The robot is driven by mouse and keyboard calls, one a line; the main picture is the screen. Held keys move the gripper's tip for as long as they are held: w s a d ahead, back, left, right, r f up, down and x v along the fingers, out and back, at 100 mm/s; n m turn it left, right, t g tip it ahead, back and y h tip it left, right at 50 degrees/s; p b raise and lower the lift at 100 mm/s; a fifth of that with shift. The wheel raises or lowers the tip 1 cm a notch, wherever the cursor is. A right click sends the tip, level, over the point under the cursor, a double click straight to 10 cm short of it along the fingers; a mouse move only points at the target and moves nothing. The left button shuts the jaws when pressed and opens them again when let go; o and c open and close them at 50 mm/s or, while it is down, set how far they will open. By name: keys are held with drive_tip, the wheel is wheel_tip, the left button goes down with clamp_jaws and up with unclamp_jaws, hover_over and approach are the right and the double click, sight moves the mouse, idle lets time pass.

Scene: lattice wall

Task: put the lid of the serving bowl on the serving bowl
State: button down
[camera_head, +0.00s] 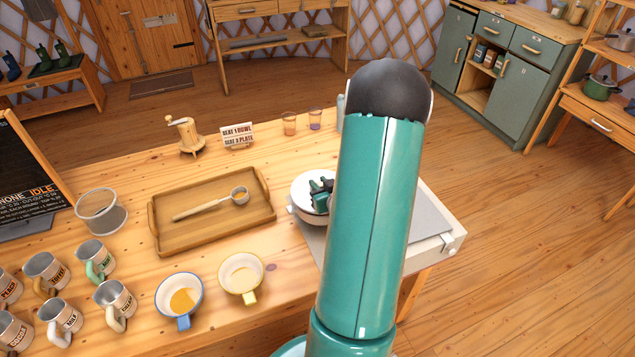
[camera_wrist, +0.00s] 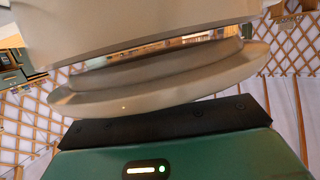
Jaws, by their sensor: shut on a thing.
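My gripper (camera_head: 321,194) is shut on the white lid (camera_head: 303,189) at the right end of the table, partly hidden behind my teal arm. The serving bowl (camera_head: 308,217) is white and shows just below the lid; my arm covers its right part. In the wrist view, pale rounded rims fill the upper middle, with a narrow gap between them. The lower pale rim (camera_wrist: 160,95) lies close against the dark pad of my gripper. I cannot tell whether the lid touches the bowl all around.
A wooden tray (camera_head: 160,229) with a ladle (camera_head: 210,205) lies left of the bowl. Several mugs, a blue-rimmed cup (camera_head: 180,283) and a yellow cup (camera_head: 241,264) stand at the front left. A grey plate (camera_head: 432,222) lies right of my arm.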

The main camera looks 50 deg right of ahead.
drive_tip(key=shift+f, duration=0.1)
drive_tip(key=shift+f, duration=0.35)
drive_tip(key=shift+d+f, duration=0.1)
drive_tip(key=shift+f, duration=0.1)
drive_tip(key=c, duration=1.2)
unclamp_jaws()
drive_tip(key=shift+c, duration=0.2)
drive_tip(key=shift+r, duration=0.1)
